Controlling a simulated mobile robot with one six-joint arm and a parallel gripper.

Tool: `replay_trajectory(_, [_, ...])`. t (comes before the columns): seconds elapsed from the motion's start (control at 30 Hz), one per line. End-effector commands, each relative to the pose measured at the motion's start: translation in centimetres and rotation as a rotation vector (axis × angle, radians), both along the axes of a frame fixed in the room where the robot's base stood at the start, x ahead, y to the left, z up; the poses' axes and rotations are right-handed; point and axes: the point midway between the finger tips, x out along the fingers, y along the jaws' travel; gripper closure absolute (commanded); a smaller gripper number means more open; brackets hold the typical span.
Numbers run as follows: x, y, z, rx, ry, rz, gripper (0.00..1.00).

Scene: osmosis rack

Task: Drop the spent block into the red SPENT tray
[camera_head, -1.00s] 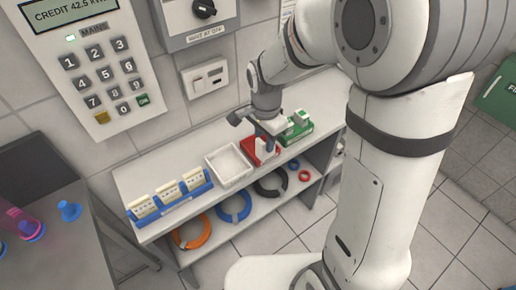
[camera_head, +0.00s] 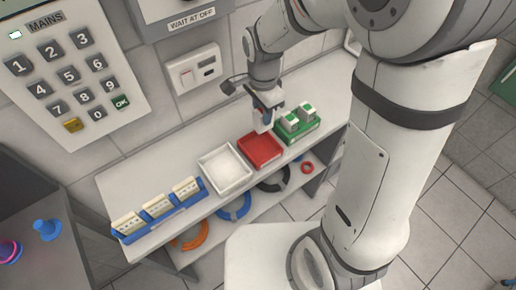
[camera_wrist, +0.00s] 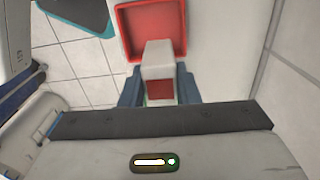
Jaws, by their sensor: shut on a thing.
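My gripper (camera_head: 264,116) is shut on a white block (camera_head: 263,127), which hangs upright from the fingers. In the wrist view the block (camera_wrist: 158,62) shows a pale body and a red face between the blue-grey fingers (camera_wrist: 160,92). The red tray (camera_head: 262,151) stands on the shelf top and looks empty. The block is near its back edge in the head view, apparently above it; the exact height cannot be told. In the wrist view the block overlaps the near side of the red tray (camera_wrist: 125,38). No tray lettering is readable.
A green tray (camera_head: 300,134) with white-and-green blocks stands right of the red tray. An empty white tray (camera_head: 225,168) stands left. A blue rack (camera_head: 160,213) with pale blocks is farther left. The wall with switches (camera_head: 194,73) is close behind.

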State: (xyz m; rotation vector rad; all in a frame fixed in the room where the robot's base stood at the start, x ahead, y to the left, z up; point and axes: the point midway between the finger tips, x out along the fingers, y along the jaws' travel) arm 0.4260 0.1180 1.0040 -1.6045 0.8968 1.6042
Motion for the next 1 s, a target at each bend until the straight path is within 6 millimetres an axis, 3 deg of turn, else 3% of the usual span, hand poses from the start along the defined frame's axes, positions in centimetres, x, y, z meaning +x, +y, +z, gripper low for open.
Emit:
replay_trajectory(0.03, [0.0, 0.1, -1.2, -0.001, 0.001, 0.002, 0.96])
replay_trajectory(0.23, [-0.1, 0.2, -3.3, 0.0, 0.0, 0.006, 0.96])
replay_trajectory(0.6, [-0.1, 0.3, -3.7, 0.001, -0.001, 0.007, 0.96])
replay_trajectory(0.63, [-0.1, 0.3, -3.7, 0.001, -0.001, 0.007, 0.69])
replay_trajectory(0.9, [-0.1, 0.3, -3.7, 0.001, -0.001, 0.008, 0.47])
replay_trajectory(1.0, [-0.1, 0.3, -3.7, 0.001, -0.001, 0.008, 0.46])
